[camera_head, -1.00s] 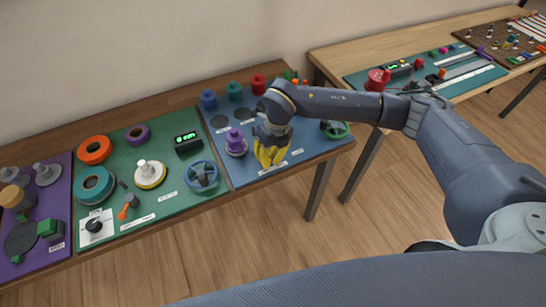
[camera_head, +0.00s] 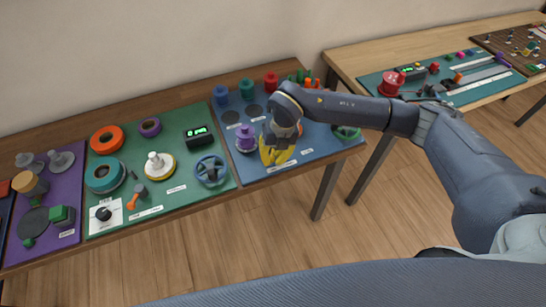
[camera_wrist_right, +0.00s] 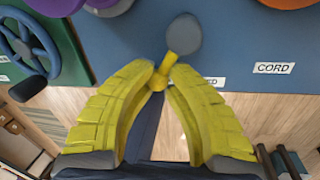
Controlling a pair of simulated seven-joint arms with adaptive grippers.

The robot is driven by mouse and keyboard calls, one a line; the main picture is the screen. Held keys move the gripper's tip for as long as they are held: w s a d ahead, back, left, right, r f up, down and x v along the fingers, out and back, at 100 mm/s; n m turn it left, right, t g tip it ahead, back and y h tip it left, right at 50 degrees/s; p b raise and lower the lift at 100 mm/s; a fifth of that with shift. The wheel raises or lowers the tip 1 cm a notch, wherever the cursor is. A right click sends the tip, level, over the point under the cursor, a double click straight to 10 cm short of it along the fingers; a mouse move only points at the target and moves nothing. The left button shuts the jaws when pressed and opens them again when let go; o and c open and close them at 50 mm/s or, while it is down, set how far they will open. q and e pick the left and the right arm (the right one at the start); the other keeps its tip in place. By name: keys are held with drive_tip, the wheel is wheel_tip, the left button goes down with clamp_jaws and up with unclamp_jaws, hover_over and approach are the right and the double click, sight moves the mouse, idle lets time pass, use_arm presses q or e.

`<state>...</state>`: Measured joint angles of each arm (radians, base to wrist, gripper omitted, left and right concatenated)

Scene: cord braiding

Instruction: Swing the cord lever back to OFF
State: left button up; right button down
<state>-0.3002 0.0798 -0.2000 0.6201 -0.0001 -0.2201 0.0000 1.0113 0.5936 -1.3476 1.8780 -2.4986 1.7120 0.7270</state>
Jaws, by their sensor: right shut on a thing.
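The cord lever (camera_wrist_right: 184,36) shows in the right wrist view as a round grey pivot with a short yellow arm, on the blue board (camera_head: 312,149). A CORD label (camera_wrist_right: 274,68) is on the board to its right. My right gripper (camera_wrist_right: 160,82) has its yellow fingertips closed together on the end of the lever arm, by the board's near edge. In the head view my right gripper (camera_head: 274,151) comes down over the front of the blue board, and its wrist hides the lever. My left gripper is in neither view.
A purple spool-like piece (camera_head: 246,140) stands just left of the gripper. Blue (camera_head: 221,94), teal and red pieces line the back. A blue handwheel (camera_head: 211,170) is on the green board.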

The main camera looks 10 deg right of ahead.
drive_tip(key=shift+a+r, duration=0.1)
drive_tip(key=shift+a, duration=0.15)
drive_tip(key=c, duration=1.5)
unclamp_jaws()
drive_tip(key=o, duration=0.3)
drive_tip(key=shift+d, duration=0.1)
drive_tip(key=shift+w, duration=0.1)
drive_tip(key=r, duration=0.4)
drive_tip(key=d+r, duration=0.1)
drive_tip(key=r, duration=0.2)
drive_tip(key=d+r, duration=0.1)
drive_tip(key=r, duration=0.3)
drive_tip(key=shift+d+r, duration=0.15)
drive_tip(key=shift+r, duration=0.2)
